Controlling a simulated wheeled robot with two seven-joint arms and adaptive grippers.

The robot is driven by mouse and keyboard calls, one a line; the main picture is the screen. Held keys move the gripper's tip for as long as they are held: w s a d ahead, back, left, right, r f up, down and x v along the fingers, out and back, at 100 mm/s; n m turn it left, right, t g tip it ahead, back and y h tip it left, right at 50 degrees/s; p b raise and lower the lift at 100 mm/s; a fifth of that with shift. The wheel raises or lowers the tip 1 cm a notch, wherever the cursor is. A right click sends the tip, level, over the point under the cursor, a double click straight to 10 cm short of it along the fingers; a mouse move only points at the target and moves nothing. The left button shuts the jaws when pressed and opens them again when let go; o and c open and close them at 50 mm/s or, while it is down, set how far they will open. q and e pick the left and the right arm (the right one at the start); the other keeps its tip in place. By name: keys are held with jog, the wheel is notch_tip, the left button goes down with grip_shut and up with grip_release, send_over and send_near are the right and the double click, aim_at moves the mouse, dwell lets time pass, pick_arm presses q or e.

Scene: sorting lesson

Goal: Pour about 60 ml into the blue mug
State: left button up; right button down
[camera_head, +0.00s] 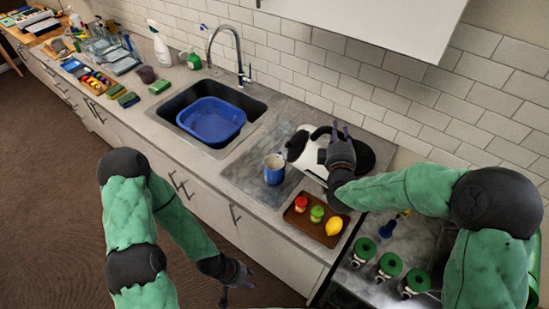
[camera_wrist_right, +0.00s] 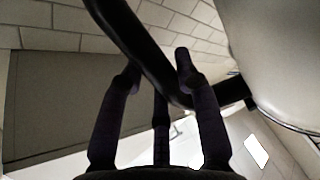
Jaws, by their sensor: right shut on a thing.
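The blue mug (camera_head: 274,170) stands upright on the grey drainboard to the right of the sink; its contents are too small to make out. A white kettle with black parts (camera_head: 298,147) is just behind and right of the mug and looks tilted. My right gripper (camera_head: 340,148) is shut on the kettle's black handle. In the right wrist view, the handle (camera_wrist_right: 150,55) runs between the fingers of my right gripper (camera_wrist_right: 158,75), and the pale kettle body (camera_wrist_right: 275,45) fills the upper right. No stream of liquid shows. My left gripper (camera_head: 236,286) is open and empty, low in front of the counter.
A blue basin (camera_head: 212,120) sits in the sink under the tap (camera_head: 240,60). Several green-topped items (camera_head: 388,264) stand at lower right. The tiled wall is close behind.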

aim_at(318, 129)
jog(key=shift+w+a+r+n+p, duration=0.15)
jog(key=shift+a+r+n+p, duration=0.55)
jog(key=shift+a+r+p, duration=0.45)
jog(key=shift+w+a+r+n+p, duration=0.15)
jog(key=shift+a+r+n+p, duration=0.65)
jog(key=shift+p, duration=0.55)
pick_arm(q)
notch_tip(318, 129, up, 6)
pick_arm(e)
jog(key=shift+w+a+r+n, duration=0.1)
jog(key=shift+a+r+n, duration=0.2)
jog(key=shift+a, duration=0.55)
pick_arm(q)
jog(key=shift+r+p, duration=0.2)
jog(key=shift+p, duration=0.15)
pick_arm(e)
jog(key=shift+a+r, duration=0.1)
jog(key=shift+a, duration=0.2)
